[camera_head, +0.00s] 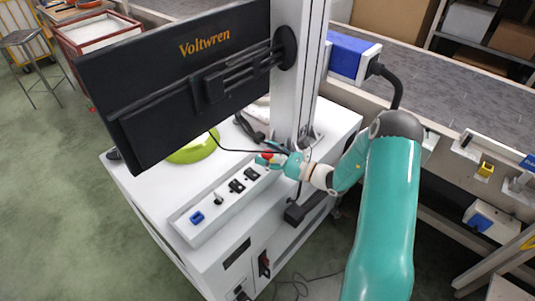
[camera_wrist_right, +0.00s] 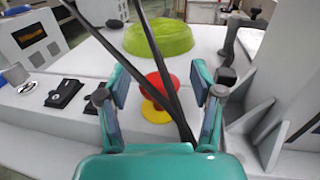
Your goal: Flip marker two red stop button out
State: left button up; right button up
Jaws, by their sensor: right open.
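The red stop button (camera_wrist_right: 160,84) sits on a yellow round base (camera_wrist_right: 155,113) on the white console in the right wrist view. In the head view only a little of the red button (camera_head: 267,156) shows beside my right gripper (camera_head: 270,160). In the right wrist view my right gripper (camera_wrist_right: 159,90) is open, with one finger on each side of the button. Dark cables cross in front of the button and hide part of it. I cannot tell whether the fingers touch it. No marker number can be read. My left gripper is not in view.
A large black monitor (camera_head: 180,80) overhangs the console, beside a grey column (camera_head: 297,70). A conveyor runs behind.

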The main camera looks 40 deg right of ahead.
jog(key=shift+s, duration=0.15)
jog(key=v, duration=1.1)
jog(key=shift+s, duration=0.3)
jog(key=shift+d, duration=0.15)
